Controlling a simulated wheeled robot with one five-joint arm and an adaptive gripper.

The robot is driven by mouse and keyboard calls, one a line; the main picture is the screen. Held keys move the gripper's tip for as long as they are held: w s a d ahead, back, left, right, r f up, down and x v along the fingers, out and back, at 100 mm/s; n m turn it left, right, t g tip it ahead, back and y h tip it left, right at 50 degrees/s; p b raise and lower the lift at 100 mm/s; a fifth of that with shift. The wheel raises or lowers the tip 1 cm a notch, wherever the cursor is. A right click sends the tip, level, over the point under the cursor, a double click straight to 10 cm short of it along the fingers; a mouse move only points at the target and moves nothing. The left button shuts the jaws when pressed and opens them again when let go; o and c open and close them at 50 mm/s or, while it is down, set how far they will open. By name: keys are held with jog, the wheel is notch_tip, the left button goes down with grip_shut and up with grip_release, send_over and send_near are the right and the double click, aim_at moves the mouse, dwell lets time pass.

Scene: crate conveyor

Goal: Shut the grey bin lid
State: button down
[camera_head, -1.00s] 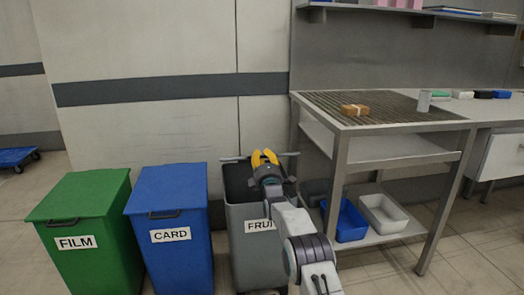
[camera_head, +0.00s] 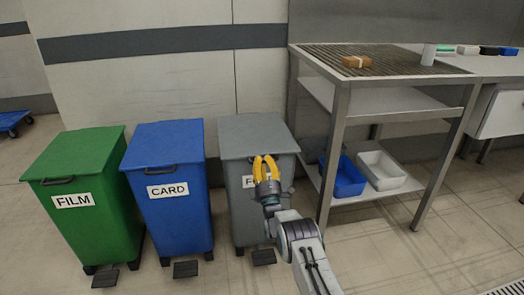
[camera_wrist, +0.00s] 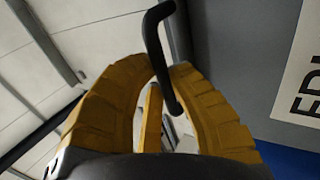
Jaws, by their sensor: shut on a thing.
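The grey bin (camera_head: 240,205) stands at the right end of the row of bins. Its grey lid (camera_head: 255,133) lies down flat over the bin's top, with no opening visible. My gripper (camera_head: 264,160) is at the front edge of the lid, and its yellow fingers partly cover the bin's label. In the wrist view the black lid handle (camera_wrist: 155,40) runs between the yellow fingers of my gripper (camera_wrist: 165,78), which are shut on it. The grip point is partly hidden by the fingers.
A blue CARD bin (camera_head: 170,215) and a green FILM bin (camera_head: 80,225) stand to the left. A metal table (camera_head: 400,92) with a brown box (camera_head: 356,61) stands to the right. The floor in front is clear, apart from the bins' pedals.

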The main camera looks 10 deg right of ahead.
jog(key=shift+s+f, duration=0.1)
jog(key=shift+f, duration=0.7)
jog(key=c, duration=1.4)
grip_release()
jog(key=shift+s+f, duration=0.1)
jog(key=v, duration=1.1)
jog(key=shift+s+r, duration=0.2)
jog(key=shift+s, duration=0.2)
